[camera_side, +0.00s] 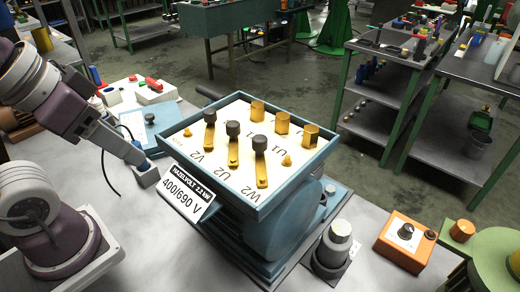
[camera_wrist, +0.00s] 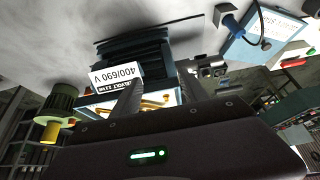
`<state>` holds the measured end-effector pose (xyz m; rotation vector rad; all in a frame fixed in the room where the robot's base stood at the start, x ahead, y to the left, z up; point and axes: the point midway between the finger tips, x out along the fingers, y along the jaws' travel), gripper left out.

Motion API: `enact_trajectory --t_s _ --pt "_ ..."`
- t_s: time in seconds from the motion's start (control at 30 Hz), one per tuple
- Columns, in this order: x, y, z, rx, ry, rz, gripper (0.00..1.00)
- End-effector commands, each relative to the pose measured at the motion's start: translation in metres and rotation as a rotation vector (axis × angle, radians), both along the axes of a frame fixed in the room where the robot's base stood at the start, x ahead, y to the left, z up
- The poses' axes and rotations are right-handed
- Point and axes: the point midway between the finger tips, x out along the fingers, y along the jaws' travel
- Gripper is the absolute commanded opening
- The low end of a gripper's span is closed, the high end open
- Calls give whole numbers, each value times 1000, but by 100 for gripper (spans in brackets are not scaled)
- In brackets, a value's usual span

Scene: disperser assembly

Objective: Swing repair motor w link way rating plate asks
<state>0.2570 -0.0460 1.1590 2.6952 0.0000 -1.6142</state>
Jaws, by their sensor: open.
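The blue motor (camera_side: 275,225) stands on the bench with its open terminal box (camera_side: 262,205) on top. Three brass links with black knobs, the left link (camera_side: 209,135), middle link (camera_side: 233,150) and right link (camera_side: 261,172), lie side by side on the white board near the V2, U2 and W2 marks. Brass hex nuts (camera_side: 282,122) stand behind them. The rating plate (camera_side: 188,190) on the box's front left reads 400/690 V; it also shows in the wrist view (camera_wrist: 115,76). My gripper (camera_side: 146,175) is open and empty, left of the box; its fingers partly hide the box in the wrist view.
A blue case with a black knob (camera_side: 150,118) stands behind my gripper. A grey cylinder (camera_side: 333,245) and an orange box with a knob (camera_side: 405,242) are at the right. A green unit (camera_side: 495,258) sits at the right edge.

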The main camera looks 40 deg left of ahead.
Motion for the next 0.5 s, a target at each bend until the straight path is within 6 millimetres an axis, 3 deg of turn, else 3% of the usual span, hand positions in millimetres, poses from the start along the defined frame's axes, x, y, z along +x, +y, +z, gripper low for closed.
enact_trajectory --t_s 0.17,0.2,0.27,0.37,0.5 --pt "0 0 0 0 0 0 52" --pt "0 0 0 0 1 0 44" --pt "6 -2 7 -3 15 -7 43" --pt "34 -16 34 -13 95 -40 43" --pt "96 -60 68 -9 272 -101 43"
